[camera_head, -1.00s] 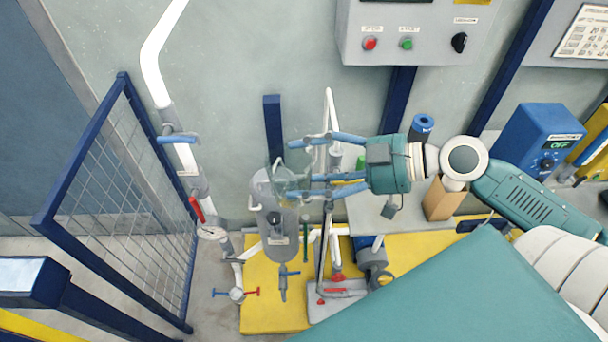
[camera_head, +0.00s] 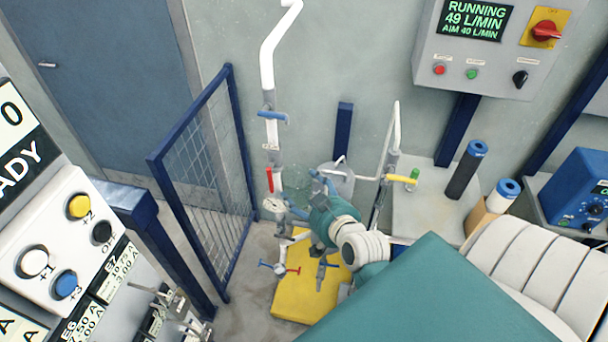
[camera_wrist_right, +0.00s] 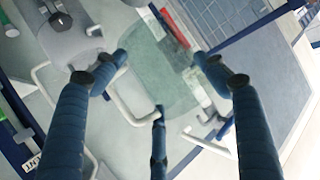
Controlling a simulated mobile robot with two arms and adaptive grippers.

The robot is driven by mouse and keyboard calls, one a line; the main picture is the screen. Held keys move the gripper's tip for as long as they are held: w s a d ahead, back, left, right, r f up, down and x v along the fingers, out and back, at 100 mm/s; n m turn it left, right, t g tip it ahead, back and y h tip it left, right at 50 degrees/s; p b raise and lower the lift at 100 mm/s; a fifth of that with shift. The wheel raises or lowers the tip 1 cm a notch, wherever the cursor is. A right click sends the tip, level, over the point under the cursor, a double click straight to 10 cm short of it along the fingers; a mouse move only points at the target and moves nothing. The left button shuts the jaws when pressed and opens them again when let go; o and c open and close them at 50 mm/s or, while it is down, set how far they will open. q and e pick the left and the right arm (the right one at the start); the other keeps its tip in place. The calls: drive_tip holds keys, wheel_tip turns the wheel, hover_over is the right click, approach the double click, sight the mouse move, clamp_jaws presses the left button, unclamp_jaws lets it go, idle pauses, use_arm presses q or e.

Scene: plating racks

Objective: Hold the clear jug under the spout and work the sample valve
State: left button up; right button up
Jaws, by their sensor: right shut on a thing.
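My right gripper (camera_head: 318,190) reaches up and left, close to the grey tank (camera_head: 342,176). It is shut on the clear jug (camera_head: 292,180), whose faint see-through wall shows near the upright white pipe. In the right wrist view, the jug (camera_wrist_right: 165,75) is a pale green, see-through shape between the blue fingers (camera_wrist_right: 160,85). Its base and spout contact cannot be made out.
A blue mesh guard (camera_head: 205,175) stands to the left. The pipe carries a red lever (camera_head: 270,180) and a gauge (camera_head: 273,205). A yellow lever (camera_head: 403,180) is to the right. The wall panel (camera_head: 477,22) reads RUNNING 49 L/MIN, AIM 40 L/MIN. A button box (camera_head: 60,240) fills the lower left.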

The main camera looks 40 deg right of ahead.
sight(302, 179)
drive_tip(key=shift+w+a, duration=0.1)
drive_tip(key=shift+a, duration=0.2)
drive_tip(key=shift+w+d+f, duration=0.1)
drive_tip(key=shift+w+f, duration=0.05)
drive_tip(key=w+d, duration=0.2)
drive_tip(key=w, duration=0.1)
drive_tip(key=shift+f, duration=0.15)
drive_tip(key=shift+w+d, duration=0.4)
drive_tip(key=shift+w, duration=0.15)
use_arm(q)
drive_tip(key=shift+s, duration=0.25)
use_arm(e)
drive_tip(key=shift+w+d, duration=0.5)
drive_tip(key=shift+w, duration=0.25)
drive_tip(key=shift+w+d, duration=0.5)
drive_tip(key=shift+w, duration=0.3)
drive_tip(key=shift+w+d, duration=0.5)
drive_tip(key=shift+w, duration=0.25)
drive_tip(key=shift+a, duration=0.1)
drive_tip(key=shift+s+a, duration=1.2)
drive_tip(key=shift+s, duration=0.5)
drive_tip(key=shift+s+a, duration=1.15)
drive_tip(key=shift+s, duration=0.55)
drive_tip(key=shift+s+a, duration=1.2)
drive_tip(key=shift+s, duration=0.5)
